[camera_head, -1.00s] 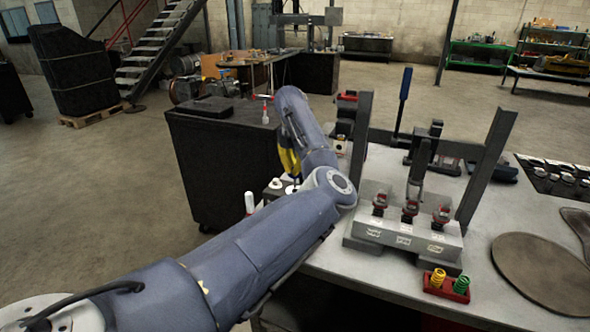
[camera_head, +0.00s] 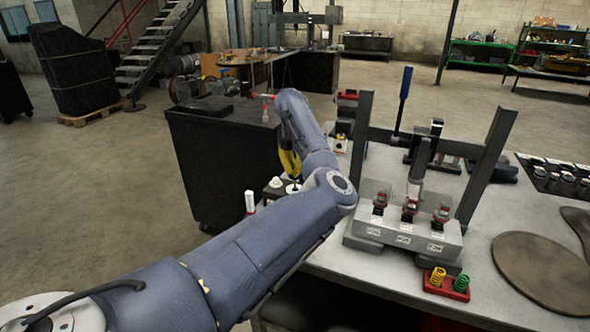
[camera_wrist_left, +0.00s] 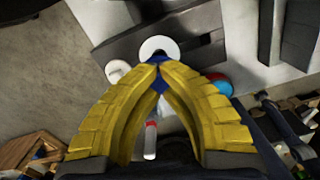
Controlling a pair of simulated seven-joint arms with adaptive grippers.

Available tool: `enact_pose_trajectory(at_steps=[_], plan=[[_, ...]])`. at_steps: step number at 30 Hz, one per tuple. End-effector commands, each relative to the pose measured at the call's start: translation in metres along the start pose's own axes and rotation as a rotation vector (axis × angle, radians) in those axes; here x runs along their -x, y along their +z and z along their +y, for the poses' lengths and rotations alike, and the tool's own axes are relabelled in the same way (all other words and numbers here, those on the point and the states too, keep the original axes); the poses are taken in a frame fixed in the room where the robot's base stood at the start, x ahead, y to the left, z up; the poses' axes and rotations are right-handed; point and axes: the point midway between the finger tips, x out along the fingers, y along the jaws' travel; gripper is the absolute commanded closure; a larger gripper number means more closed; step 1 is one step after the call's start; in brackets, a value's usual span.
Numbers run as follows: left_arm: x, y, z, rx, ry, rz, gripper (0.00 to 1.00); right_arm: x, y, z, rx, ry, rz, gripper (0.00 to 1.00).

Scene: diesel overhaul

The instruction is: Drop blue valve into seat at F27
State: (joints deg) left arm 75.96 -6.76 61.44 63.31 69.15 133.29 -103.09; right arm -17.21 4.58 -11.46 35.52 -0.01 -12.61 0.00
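My left gripper (camera_head: 293,176) points down at the left edge of the workbench, its yellow fingers partly behind my own arm. In the left wrist view the two fingers (camera_wrist_left: 160,70) come together at their tips. A small blue piece (camera_wrist_left: 161,84) shows between them, seemingly the blue valve's stem. A pale disc (camera_wrist_left: 159,47) lies just beyond the tips; it looks like the valve's head. A grey block (camera_head: 405,232) with white labels stands on the bench to the right. The labels are too small to read, so I cannot tell which seat is F27. My right gripper is out of view.
Grey uprights (camera_head: 487,165) rise behind the block. A red holder with a yellow spring (camera_head: 437,277) and a green spring (camera_head: 461,283) sits in front. A white cylinder (camera_head: 249,202) stands left of the gripper. A brown round mat (camera_head: 540,272) lies at right.

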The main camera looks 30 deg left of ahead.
Motion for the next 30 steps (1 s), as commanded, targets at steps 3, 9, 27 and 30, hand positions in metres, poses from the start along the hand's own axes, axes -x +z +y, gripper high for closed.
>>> enact_pose_trajectory(at_steps=[3,9,27,30], plan=[[-0.001,0.0,0.0,0.0,0.0,0.0,1.0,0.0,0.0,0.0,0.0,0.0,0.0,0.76],[-0.001,0.0,0.0,0.0,0.0,0.0,1.0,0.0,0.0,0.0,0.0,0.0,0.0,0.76],[-0.011,-0.001,0.0,0.001,0.0,0.001,1.0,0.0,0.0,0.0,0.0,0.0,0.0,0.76],[-0.013,-0.001,0.0,0.001,0.0,0.001,1.0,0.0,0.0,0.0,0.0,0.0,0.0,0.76]])
